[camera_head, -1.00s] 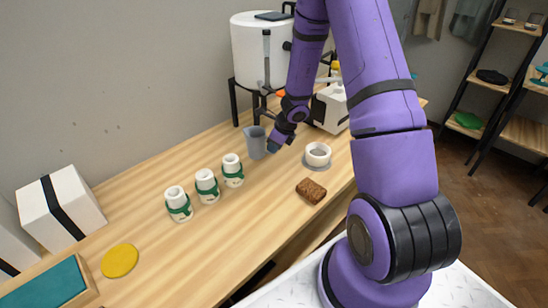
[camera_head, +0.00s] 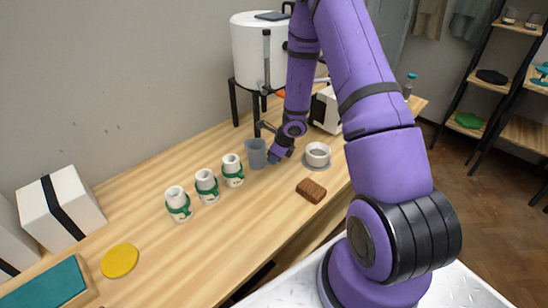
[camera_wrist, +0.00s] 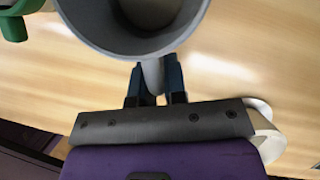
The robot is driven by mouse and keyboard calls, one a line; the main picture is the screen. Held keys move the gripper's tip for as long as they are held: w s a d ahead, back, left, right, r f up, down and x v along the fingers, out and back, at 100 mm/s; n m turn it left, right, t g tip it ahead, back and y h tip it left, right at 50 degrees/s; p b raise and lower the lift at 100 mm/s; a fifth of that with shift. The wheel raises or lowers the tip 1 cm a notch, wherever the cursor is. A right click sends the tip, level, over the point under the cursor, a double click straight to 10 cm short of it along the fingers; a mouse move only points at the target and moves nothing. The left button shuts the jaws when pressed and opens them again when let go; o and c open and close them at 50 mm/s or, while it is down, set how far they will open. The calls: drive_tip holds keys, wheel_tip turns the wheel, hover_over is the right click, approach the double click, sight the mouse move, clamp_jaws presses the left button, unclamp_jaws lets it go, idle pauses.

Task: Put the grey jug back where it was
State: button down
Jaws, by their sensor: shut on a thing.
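The grey jug (camera_head: 255,153) is upright on or just above the wooden table, right of a row of white bottles with green bands. I cannot tell for sure whether its base touches the wood. My gripper (camera_head: 269,156) is at the jug's right side. In the wrist view, the jug's open rim (camera_wrist: 128,46) fills the top. My gripper (camera_wrist: 155,84) is shut on the jug's handle, which shows between the two dark fingers. The jug's inside looks empty in the part that shows.
The nearest white bottle (camera_head: 232,170) stands close to the jug's left. A white cup (camera_head: 317,152) on a grey saucer and a brown block (camera_head: 311,190) lie to the right. A white tank (camera_head: 258,55) on black legs stands behind. The table's front middle (camera_head: 235,230) is clear.

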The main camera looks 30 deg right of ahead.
drive_tip(key=c, duration=1.2)
unclamp_jaws()
drive_tip(key=shift+f, duration=0.1)
drive_tip(key=shift+o, duration=0.2)
drive_tip(key=v, duration=1.2)
